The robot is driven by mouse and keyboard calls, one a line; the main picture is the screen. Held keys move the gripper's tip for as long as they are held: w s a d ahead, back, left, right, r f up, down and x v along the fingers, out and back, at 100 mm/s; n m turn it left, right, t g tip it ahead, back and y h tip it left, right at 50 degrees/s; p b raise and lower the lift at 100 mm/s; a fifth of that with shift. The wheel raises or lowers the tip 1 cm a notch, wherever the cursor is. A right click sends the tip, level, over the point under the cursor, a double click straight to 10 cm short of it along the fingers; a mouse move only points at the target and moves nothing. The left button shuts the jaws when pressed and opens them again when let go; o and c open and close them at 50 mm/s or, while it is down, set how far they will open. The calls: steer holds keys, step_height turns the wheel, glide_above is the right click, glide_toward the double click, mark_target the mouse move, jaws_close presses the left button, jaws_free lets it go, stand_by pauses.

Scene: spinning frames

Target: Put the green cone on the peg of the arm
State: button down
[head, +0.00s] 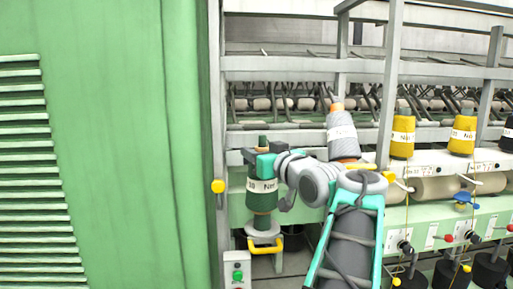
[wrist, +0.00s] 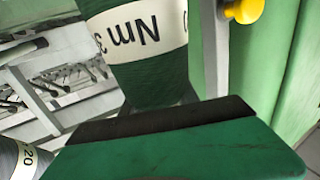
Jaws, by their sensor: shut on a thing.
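The green cone (head: 262,203) with a white label band stands upright at the left end of the machine in the head view. My gripper (head: 260,163) is shut on its upper part. In the wrist view the green cone (wrist: 155,75) shows above a green finger with a dark pad, its label lettering upside down. The peg itself is not visible. I cannot tell whether the cone rests on the disc or hangs just above it.
A grey cone (head: 342,132) stands just right of my gripper, behind my arm. Yellow cones (head: 402,136) stand further right along the machine. A green wall (head: 110,150) fills the left. A yellow knob (head: 218,186) on a post is close left of the cone.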

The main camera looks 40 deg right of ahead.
steer(key=shift+f+b, duration=2.25)
steer(key=shift+b, duration=0.1)
steer(key=c, duration=0.8)
jaws_free()
steer(key=shift+c, duration=0.2)
steer(key=shift+s+f, duration=0.1)
steer(key=shift+f, duration=0.05)
steer(key=b+v, duration=0.2)
steer(key=v, duration=0.5)
steer(key=shift+b, duration=0.35)
steer(key=shift+s+a, duration=0.1)
steer(key=shift+s, duration=0.3)
steer(key=shift+w, duration=0.1)
